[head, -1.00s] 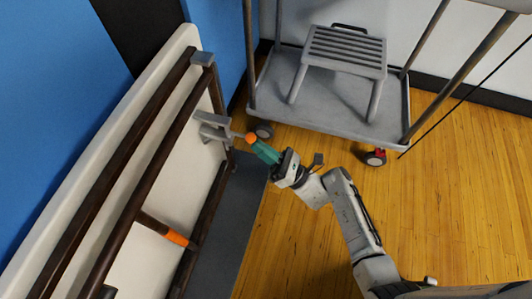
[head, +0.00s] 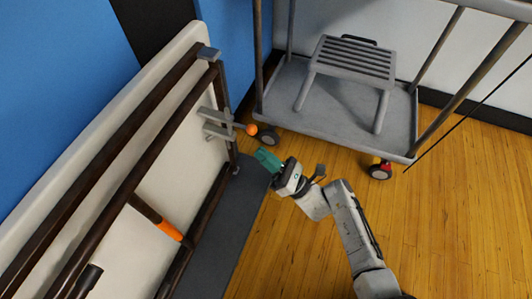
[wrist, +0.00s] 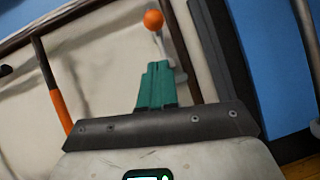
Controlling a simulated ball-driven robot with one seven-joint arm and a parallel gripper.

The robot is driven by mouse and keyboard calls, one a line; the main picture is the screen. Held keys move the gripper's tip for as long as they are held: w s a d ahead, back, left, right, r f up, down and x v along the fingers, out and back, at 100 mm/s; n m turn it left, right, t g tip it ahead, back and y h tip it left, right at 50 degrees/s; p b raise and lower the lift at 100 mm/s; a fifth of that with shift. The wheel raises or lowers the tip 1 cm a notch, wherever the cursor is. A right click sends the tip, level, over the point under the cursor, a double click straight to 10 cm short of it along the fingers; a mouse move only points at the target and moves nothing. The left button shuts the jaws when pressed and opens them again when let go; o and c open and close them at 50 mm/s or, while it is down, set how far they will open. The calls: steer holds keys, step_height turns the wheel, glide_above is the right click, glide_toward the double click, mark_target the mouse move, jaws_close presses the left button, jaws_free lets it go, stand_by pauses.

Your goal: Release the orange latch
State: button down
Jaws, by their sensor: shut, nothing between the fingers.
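The latch is a grey bracket (head: 217,122) with an orange ball knob (head: 251,129), fixed near the far end of a dark-railed frame against the cream panel. The knob also shows in the wrist view (wrist: 153,19), at the top middle. My gripper (head: 265,156) has teal fingers and is shut and empty. It is just below and right of the knob, with a small gap between them. In the wrist view my fingers (wrist: 157,72) point up toward the knob. The latch bracket is mostly hidden there.
A dark bar with an orange sleeve (head: 169,230) sits lower on the frame. A grey wheeled cart (head: 335,120) carrying a slatted stool (head: 350,58) stands close beyond my gripper. A dark grey mat (head: 228,225) lies along the frame. Wooden floor (head: 460,210) is clear at right.

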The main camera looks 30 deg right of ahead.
steer(key=v, duration=0.9)
steer(key=shift+p, duration=0.3)
steer(key=shift+d, duration=0.1)
